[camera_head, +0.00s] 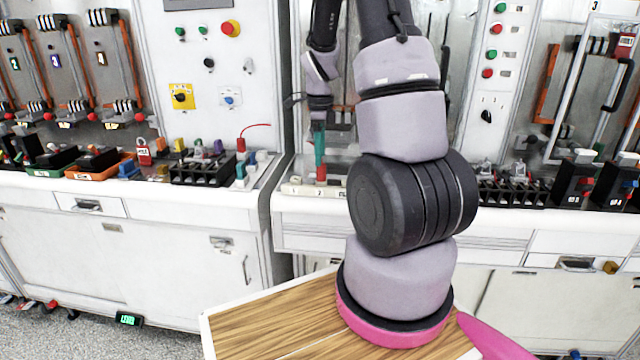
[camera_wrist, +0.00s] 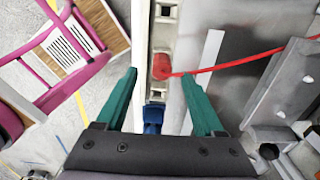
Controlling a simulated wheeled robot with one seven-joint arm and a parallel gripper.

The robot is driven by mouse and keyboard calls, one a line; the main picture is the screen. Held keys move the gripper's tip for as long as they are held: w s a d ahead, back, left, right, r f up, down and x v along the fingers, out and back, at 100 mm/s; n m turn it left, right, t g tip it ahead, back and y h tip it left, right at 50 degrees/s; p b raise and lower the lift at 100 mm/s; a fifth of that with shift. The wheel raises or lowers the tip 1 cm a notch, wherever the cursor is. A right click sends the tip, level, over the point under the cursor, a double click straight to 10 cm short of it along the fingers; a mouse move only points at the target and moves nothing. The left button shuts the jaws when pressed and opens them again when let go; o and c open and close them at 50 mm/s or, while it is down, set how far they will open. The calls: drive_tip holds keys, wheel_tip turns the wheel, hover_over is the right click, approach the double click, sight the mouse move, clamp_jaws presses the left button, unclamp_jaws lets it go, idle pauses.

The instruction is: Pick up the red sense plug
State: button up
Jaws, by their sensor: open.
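The red sense plug (camera_wrist: 162,66) sits on a narrow pale rail in the wrist view, with a thin red cable running from it to the right. My gripper (camera_wrist: 158,73) is open, and its two teal fingers stand on either side of the plug in the picture. I cannot tell how far above the plug they are. In the head view my gripper (camera_head: 319,160) points down over the white bench ledge, and a red piece (camera_head: 321,173) shows right under the fingertips. It appears to be the same plug. My arm covers part of the bench there.
A blue plug (camera_wrist: 152,118) is on the same rail, close to the red one. In the head view another red plug (camera_head: 241,145) with a red wire stands on the left bench. Breaker panels (camera_head: 60,60) rise behind. Black terminal blocks (camera_head: 500,190) are to the right.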

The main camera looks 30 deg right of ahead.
sight(321, 177)
drive_tip(key=f, duration=0.4)
drive_tip(key=shift+d+f, duration=0.2)
drive_tip(key=shift+f, duration=0.05)
clamp_jaws()
drive_tip(key=shift+r, duration=0.1)
